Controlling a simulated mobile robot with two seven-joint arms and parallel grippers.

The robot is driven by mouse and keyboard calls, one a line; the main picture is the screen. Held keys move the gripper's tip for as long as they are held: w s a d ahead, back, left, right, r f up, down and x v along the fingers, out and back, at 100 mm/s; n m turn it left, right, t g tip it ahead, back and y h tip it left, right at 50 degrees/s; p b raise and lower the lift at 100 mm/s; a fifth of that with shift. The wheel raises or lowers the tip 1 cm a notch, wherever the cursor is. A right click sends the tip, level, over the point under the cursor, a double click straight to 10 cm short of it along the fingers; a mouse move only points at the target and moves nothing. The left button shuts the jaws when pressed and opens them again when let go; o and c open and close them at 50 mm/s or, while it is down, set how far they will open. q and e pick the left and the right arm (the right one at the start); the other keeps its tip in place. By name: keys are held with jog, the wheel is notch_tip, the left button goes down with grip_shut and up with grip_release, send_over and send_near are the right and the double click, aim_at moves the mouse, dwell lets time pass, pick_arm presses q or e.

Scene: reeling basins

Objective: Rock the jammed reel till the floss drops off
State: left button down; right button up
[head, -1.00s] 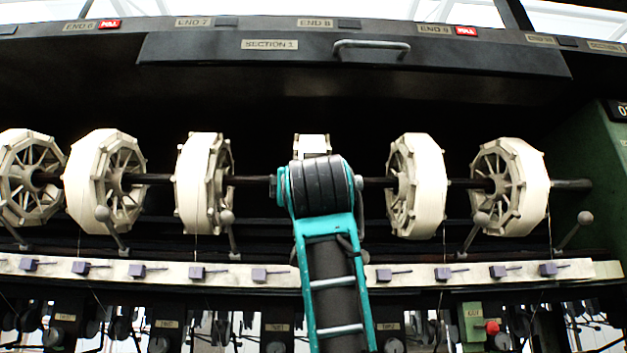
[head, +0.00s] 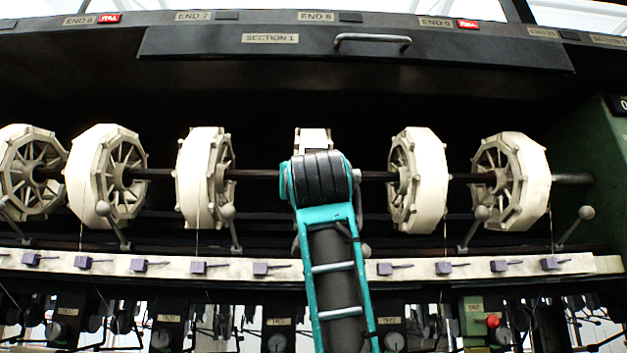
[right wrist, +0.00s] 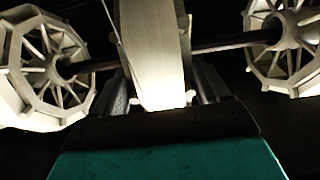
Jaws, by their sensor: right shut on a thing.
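The reel in the middle, under the END 8 label, shows only its cream top (head: 313,136) in the head view; my wrist and forearm hide the rest. In the right wrist view its pale rim (right wrist: 155,45) rises between the dark fingers of my right gripper (right wrist: 163,92). The fingers stand on either side of it and are shut on the reel. A thin pale strand or edge (right wrist: 109,22) runs beside its upper left. I cannot tell floss from the bare rim. My left gripper is in neither view.
A dark shaft (head: 258,174) carries several other cream reels, including close neighbours left (head: 200,177) and right (head: 425,180). Ball-ended levers (head: 228,212) stand below them. A pale rail (head: 330,268) with purple clips crosses below. A dark hood with a handle (head: 372,38) overhangs.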

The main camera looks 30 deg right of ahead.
jog(key=c, duration=0.4)
jog(key=shift+r, duration=0.4)
dwell(0.5)
jog(key=shift+w+d+f+t+h+b, duration=0.15)
jog(key=shift+w+f+t+h+b, duration=0.15)
jog(key=shift+f+t+b, duration=0.5)
jog(key=shift+b, duration=0.4)
jog(key=shift+r, duration=0.1)
